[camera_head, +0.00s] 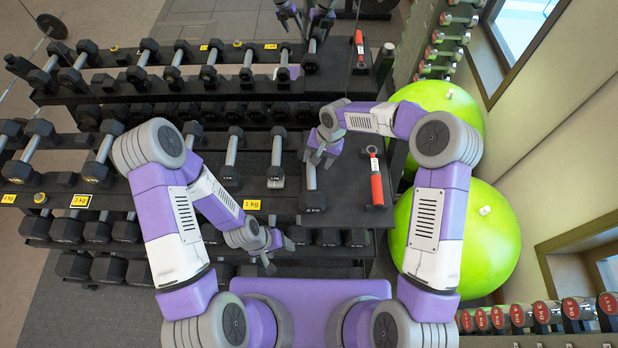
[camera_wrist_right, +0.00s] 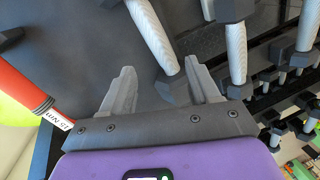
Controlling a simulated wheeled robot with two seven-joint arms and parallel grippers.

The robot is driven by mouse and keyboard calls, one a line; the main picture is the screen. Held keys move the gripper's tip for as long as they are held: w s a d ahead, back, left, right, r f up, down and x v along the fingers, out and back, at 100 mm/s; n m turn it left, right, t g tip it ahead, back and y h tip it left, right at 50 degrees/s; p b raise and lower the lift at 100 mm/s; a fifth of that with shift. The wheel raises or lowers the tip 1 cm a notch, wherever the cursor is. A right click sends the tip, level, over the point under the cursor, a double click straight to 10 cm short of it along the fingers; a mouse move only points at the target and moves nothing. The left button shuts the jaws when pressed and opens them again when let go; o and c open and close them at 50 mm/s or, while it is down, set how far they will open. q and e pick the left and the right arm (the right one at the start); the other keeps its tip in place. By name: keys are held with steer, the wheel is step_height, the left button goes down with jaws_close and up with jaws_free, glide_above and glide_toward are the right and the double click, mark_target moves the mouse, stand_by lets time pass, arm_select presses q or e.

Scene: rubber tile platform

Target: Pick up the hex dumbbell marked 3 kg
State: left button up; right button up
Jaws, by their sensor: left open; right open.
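A dark hex dumbbell (camera_head: 313,201) with a light handle stands on the rack's right part, its near head carrying a small mark I cannot read surely. My right gripper (camera_head: 320,160) is open above its far end and hides part of it. In the right wrist view, a dumbbell head (camera_wrist_right: 173,90) lies between the open fingers of the gripper (camera_wrist_right: 160,72), closer to the right finger; I cannot tell whether they touch. My left gripper (camera_head: 279,258) is open and empty, low in front of the rack. Another dumbbell (camera_head: 277,160) stands to the left of the marked one.
A red-handled tool (camera_head: 376,180) lies on the dark board to the right, also in the wrist view (camera_wrist_right: 28,92). Several dumbbells fill the rack to the left, with yellow 1 kg labels (camera_head: 252,205). Green balls (camera_head: 455,235) stand right of the rack.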

mark_target(311, 174)
steer(key=s+a+f+n+h, duration=0.2)
steer(key=n, duration=0.1)
steer(key=shift+s+a, duration=0.15)
steer(key=shift+a, duration=0.15)
steer(key=f, duration=0.2)
steer(key=f+p, duration=0.1)
steer(key=f, duration=0.3)
steer(key=shift+w+d+f, duration=0.1)
steer(key=shift+w+d, duration=0.2)
steer(key=shift+f, duration=0.55)
jaws_close()
stand_by(0.3)
steer(key=shift+w+a+r, duration=0.1)
steer(key=shift+w+r, duration=0.2)
